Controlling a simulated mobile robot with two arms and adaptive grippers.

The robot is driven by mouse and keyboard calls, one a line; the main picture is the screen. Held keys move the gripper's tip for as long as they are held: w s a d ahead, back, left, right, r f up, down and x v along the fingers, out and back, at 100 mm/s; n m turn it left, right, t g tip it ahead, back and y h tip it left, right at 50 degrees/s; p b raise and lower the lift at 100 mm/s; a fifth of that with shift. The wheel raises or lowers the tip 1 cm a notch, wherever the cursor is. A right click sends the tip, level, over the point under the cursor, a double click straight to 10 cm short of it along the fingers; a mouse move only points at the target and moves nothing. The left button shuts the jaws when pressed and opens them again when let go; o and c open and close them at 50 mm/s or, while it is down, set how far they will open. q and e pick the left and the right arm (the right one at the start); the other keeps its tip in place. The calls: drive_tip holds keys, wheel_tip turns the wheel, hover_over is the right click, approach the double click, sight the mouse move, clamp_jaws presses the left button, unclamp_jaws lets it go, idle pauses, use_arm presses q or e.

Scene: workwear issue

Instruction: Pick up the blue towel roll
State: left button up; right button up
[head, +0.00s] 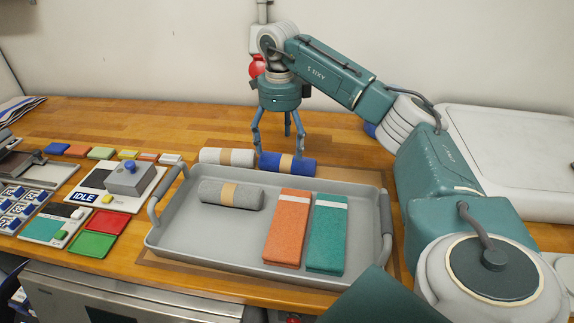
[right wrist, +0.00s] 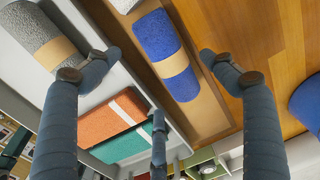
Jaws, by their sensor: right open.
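The blue towel roll (head: 288,164) with a tan band lies on a brown board behind the grey tray's far edge. My right gripper (head: 277,152) points down right above it, fingers spread and empty. In the right wrist view the blue towel roll (right wrist: 157,34) lies between the spread fingers (right wrist: 158,62), apart from them as far as I can see. In the head view the finger tips overlap the roll's upper edge, so the exact height gap is unclear. My left gripper is not in view.
A white roll (head: 227,157) lies end to end with the blue one. The tray (head: 235,257) holds a grey roll (head: 231,194), an orange towel (head: 287,228) and a green towel (head: 327,232). A blue item (right wrist: 307,106) is partly hidden behind my arm. Bare wood lies behind the rolls.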

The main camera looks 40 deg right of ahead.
sight(283, 161)
wheel_tip(283, 161, down, 3)
drive_tip(key=shift+d, duration=0.1)
wheel_tip(283, 161, down, 4)
drive_tip(key=shift+d+f+p, duration=0.1)
drive_tip(key=shift+d+p, duration=0.05)
drive_tip(key=shift+p, duration=0.8)
drive_tip(key=shift+w+f, duration=0.1)
drive_tip(key=shift+f, duration=0.4)
drive_tip(key=c, duration=1.3)
